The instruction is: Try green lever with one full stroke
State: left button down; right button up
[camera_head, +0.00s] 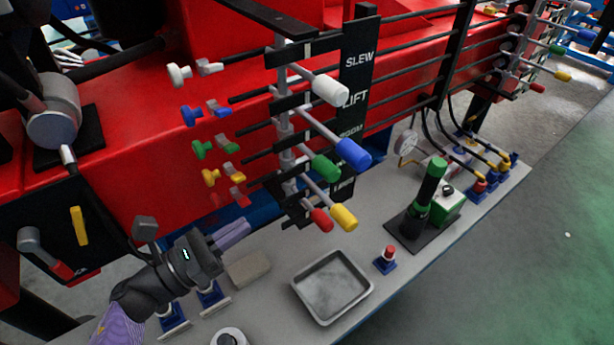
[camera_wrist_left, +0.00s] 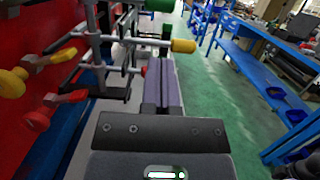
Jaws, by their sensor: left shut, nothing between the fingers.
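The green lever (camera_head: 325,167) is a rod with a green cylinder knob, in a column of levers on the upright black rack. In the left wrist view its green knob (camera_wrist_left: 160,5) is cut by the top edge. My left gripper (camera_head: 242,228) is shut and empty, below and left of the green knob and apart from it. In the left wrist view the closed fingers (camera_wrist_left: 162,68) point toward the yellow knob (camera_wrist_left: 183,46) and red knob (camera_wrist_left: 144,71). My right gripper is not in view.
White (camera_head: 331,90), blue (camera_head: 353,153), yellow (camera_head: 344,217) and red (camera_head: 321,220) knobs crowd around the green one. Below are a grey tray (camera_head: 300,290), a red-topped button (camera_head: 388,254) and a green cylinder on a stand (camera_head: 432,180). Green floor lies open at right.

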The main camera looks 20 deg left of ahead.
aim_at(300, 145)
pick_arm(q)
jog(key=p+x, duration=0.2)
jog(key=x, duration=1.1)
jog(key=shift+p, duration=0.4)
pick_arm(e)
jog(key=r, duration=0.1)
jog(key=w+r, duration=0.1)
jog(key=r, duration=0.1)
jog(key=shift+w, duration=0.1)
pick_arm(q)
jog(key=shift+w, duration=0.1)
